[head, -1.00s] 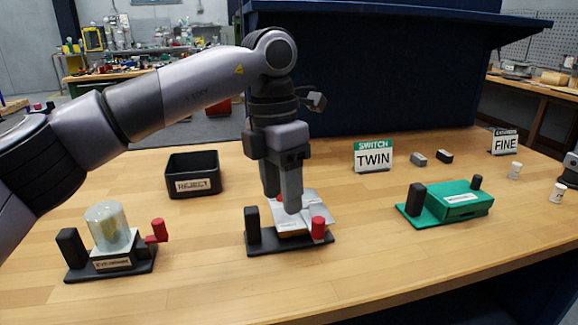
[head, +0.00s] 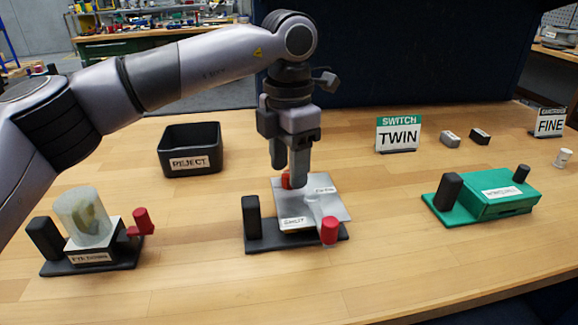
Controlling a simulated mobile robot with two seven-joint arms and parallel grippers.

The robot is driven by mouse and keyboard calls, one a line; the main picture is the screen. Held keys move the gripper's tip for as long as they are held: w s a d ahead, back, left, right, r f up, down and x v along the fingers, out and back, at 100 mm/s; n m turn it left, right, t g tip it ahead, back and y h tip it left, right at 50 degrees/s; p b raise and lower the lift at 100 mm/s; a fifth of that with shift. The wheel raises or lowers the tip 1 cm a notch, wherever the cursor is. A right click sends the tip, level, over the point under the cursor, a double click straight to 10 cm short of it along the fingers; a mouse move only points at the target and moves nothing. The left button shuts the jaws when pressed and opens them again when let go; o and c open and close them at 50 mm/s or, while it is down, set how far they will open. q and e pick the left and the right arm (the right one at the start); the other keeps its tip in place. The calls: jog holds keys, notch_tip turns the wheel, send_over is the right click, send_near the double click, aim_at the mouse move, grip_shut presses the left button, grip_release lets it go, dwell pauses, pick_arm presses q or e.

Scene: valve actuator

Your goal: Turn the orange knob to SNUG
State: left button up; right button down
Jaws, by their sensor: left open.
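The middle device has a grey metal plate (head: 325,205) on a black base (head: 262,246). An orange-red knob (head: 286,182) shows partly at the plate's far left, mostly hidden by my left gripper's fingers. A red cylinder (head: 329,231) stands at the plate's front right corner. A small label (head: 292,222) lies on the plate's front left and another at its far right; I cannot read either surely. My left gripper (head: 288,176) points down over the knob, fingers apart. I cannot tell whether the fingers touch the knob. My right gripper is not in view.
A black post (head: 251,217) stands at the middle device's left. A glass-domed device (head: 83,220) is on the left, a green device (head: 487,196) on the right. A black REJECT bin (head: 190,150) and a TWIN sign (head: 398,134) stand farther back. Bare wood lies between them.

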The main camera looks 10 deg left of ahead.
pick_arm(q)
jog(key=shift+f, duration=0.5)
grip_shut()
